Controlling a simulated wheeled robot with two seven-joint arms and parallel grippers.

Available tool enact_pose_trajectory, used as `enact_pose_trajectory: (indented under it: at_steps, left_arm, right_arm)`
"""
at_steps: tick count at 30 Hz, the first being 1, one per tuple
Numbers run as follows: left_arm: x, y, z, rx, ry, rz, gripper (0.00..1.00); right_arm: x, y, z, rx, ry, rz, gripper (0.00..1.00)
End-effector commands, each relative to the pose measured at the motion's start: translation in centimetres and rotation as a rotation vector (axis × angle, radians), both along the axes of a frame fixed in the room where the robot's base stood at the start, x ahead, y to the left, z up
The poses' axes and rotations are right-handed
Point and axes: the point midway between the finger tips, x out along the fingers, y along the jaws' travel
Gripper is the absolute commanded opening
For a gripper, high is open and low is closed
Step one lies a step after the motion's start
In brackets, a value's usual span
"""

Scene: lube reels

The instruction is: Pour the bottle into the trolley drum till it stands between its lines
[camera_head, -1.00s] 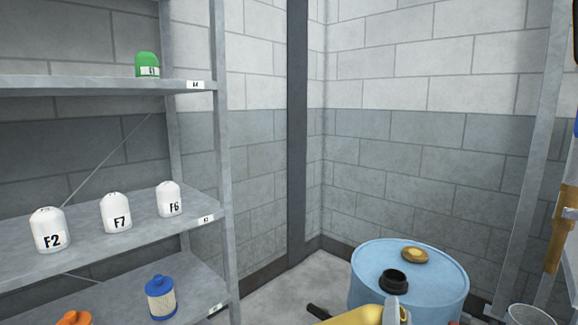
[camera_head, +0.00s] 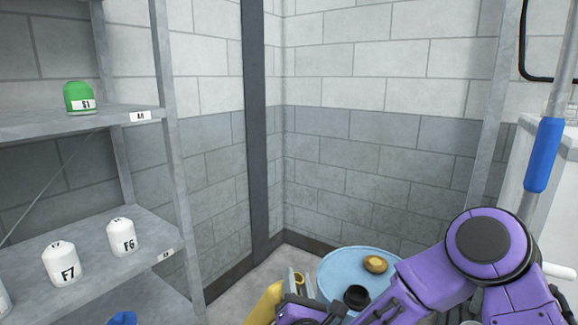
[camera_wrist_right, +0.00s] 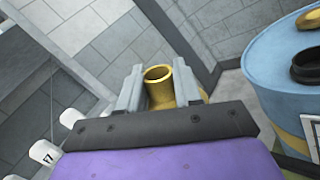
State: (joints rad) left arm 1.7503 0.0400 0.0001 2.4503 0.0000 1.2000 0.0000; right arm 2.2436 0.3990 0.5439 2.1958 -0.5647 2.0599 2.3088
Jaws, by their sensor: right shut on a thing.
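The blue drum (camera_head: 345,262) stands on the floor at the bottom centre, its top showing a black open neck (camera_head: 356,296) and a brass cap (camera_head: 375,264). It also shows at the right of the wrist view (camera_wrist_right: 270,80). A yellow bottle (camera_head: 262,306) is at the bottom edge, left of the drum. My right gripper (camera_head: 298,283) is shut on it; in the wrist view the bottle's round brass-coloured mouth (camera_wrist_right: 158,75) shows between the two grey fingers. The mouth is apart from the drum's neck. The drum's lines and level cannot be made out. My left gripper is not in view.
A grey shelf (camera_head: 95,118) stands at the left with a green container (camera_head: 78,98) and white ones (camera_head: 121,238). A blue-gripped pole (camera_head: 543,155) is at the right. Block walls meet behind the drum. Some bare floor lies between shelf and drum.

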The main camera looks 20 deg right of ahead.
Motion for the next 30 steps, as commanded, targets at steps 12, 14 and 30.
enact_pose_trajectory:
  at_steps: [12, 14, 30]
  left_arm:
    - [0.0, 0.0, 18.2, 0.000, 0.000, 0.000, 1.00]
    - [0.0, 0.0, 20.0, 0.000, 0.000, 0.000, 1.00]
    - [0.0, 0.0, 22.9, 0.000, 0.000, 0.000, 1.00]
  right_arm:
    - [1.8, 0.8, 14.5, -0.323, 0.143, 0.040, 0.00]
    - [2.0, 0.8, 15.8, -0.362, 0.160, 0.045, 0.00]
    - [2.6, 0.8, 17.6, -0.457, 0.205, 0.056, 0.00]
